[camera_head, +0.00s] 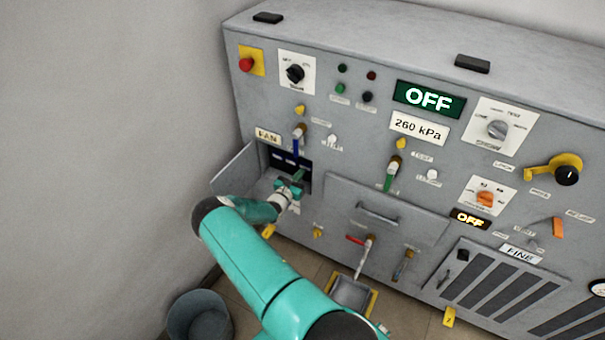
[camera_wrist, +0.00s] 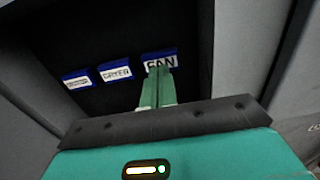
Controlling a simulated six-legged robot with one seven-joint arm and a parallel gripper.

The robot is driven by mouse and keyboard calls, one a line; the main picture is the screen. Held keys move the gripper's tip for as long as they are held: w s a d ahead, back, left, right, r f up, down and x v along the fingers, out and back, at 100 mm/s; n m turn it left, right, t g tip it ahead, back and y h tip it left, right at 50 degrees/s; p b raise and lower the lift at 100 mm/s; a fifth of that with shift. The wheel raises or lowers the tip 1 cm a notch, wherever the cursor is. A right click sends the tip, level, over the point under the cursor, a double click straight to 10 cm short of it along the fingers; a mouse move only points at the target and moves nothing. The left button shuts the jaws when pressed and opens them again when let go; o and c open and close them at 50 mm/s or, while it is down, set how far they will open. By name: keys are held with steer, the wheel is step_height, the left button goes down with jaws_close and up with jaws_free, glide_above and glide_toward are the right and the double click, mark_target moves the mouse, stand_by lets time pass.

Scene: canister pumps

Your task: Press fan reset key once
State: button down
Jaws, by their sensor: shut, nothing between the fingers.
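The fan key (camera_wrist: 160,54) is a blue-edged tab with a white FAN label, rightmost of three in a dark recess (camera_wrist: 110,40). The middle key (camera_wrist: 115,74) seems to read DRYER, and the left key (camera_wrist: 77,79) is too blurred to read. My gripper (camera_wrist: 158,68) is shut and empty, with its green fingertips in front of the lower edge of the fan key. I cannot tell whether they touch it. In the head view my gripper (camera_head: 301,173) reaches into the recess (camera_head: 280,151), partly hiding the keys.
An open flap (camera_head: 234,170) stands left of the recess, close to my arm. A drawer front (camera_head: 385,208) with a handle is to the right. A grey bucket (camera_head: 200,315) stands on the floor below.

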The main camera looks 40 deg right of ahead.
steer(key=v, duration=1.1)
steer(key=shift+a, duration=0.15)
steer(key=shift+f, duration=0.1)
steer(key=shift+w, duration=0.1)
steer(key=s+a+r+m+g+y, duration=0.25)
steer(key=a+r+m, duration=0.2)
steer(key=r, duration=0.45)
steer(key=s+a+r+m+g+y, duration=0.2)
steer(key=a+r+m+y, duration=0.15)
steer(key=r+m, duration=0.45)
steer(key=s+a+r+m+g+y, duration=0.25)
steer(key=a+r+m, duration=0.2)
steer(key=r, duration=0.65)
steer(key=s+a+r+m+t+y, duration=0.4)
steer(key=s+a+r+t+y, duration=0.3)
steer(key=s+a+r, duration=1.1)
steer(key=a+r+y, duration=0.1)
steer(key=a+y, duration=0.1)
steer(key=a, duration=0.2)
steer(key=shift+r+t, duration=0.25)
steer(key=shift+t, duration=0.05)
